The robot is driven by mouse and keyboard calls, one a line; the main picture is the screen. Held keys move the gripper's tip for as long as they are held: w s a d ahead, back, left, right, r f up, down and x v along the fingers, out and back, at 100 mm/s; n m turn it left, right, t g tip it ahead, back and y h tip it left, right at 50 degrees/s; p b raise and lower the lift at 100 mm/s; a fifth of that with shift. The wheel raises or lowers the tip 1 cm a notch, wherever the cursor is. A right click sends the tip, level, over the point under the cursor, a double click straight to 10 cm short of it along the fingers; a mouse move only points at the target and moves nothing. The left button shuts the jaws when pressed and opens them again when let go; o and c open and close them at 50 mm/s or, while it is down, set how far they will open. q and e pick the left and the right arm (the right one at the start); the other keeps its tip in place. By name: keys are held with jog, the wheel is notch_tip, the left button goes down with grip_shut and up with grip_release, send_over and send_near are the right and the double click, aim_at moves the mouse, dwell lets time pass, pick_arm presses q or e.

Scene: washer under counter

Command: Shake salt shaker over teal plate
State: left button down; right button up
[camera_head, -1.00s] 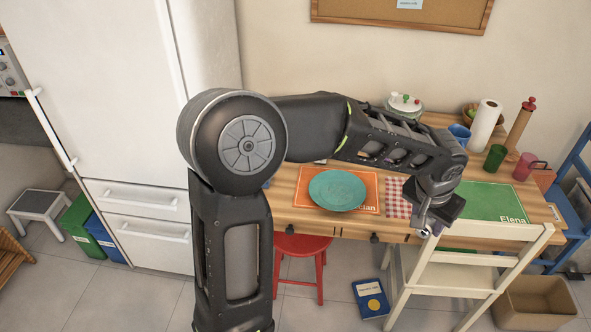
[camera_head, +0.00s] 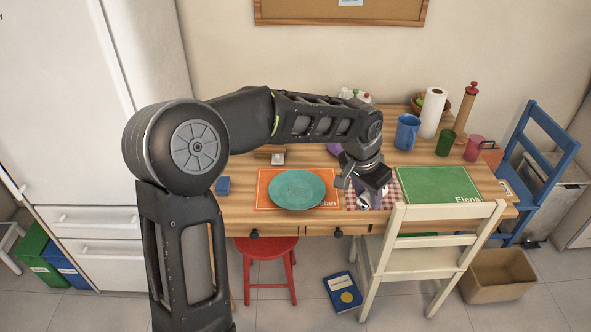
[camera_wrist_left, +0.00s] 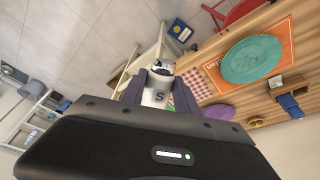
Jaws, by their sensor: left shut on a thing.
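The teal plate (camera_head: 297,189) lies on an orange placemat (camera_head: 262,178) on the wooden table; it also shows at the upper right of the left wrist view (camera_wrist_left: 252,58). My left gripper (camera_head: 368,198) is to the right of the plate, above the red checked cloth. It is shut on the salt shaker (camera_wrist_left: 157,92), a white body marked "S" with a silver top, held between the fingers in the left wrist view. In the head view the shaker (camera_head: 363,203) is mostly hidden by the gripper. My right gripper is in neither view.
A green placemat (camera_head: 440,185) lies to the right. A blue mug (camera_head: 407,131), paper towel roll (camera_head: 433,112), green cup (camera_head: 446,143) and pink mug (camera_head: 473,148) stand behind it. A cream chair (camera_head: 430,246) stands in front, its back close to the gripper.

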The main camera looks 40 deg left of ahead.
pick_arm(q)
jog(key=w+a+f+m+g+p, duration=0.1)
jog(key=w+a+f+m+g, duration=0.15)
jog(key=w+a+m, duration=0.45)
jog(key=w+a+f+m+g+p, duration=0.1)
jog(key=w+a+f+m, duration=0.25)
jog(key=a+m, duration=0.6)
jog(key=s+a+f+m+t+y+p, duration=0.1)
jog(key=a+f+m, duration=0.6)
jog(key=a+m, duration=0.3)
jog(key=shift+s+a+m+t+y, duration=0.3)
jog(key=shift+s+m+t+y, duration=0.05)
jog(key=shift+y, duration=0.05)
jog(key=shift+r, duration=0.15)
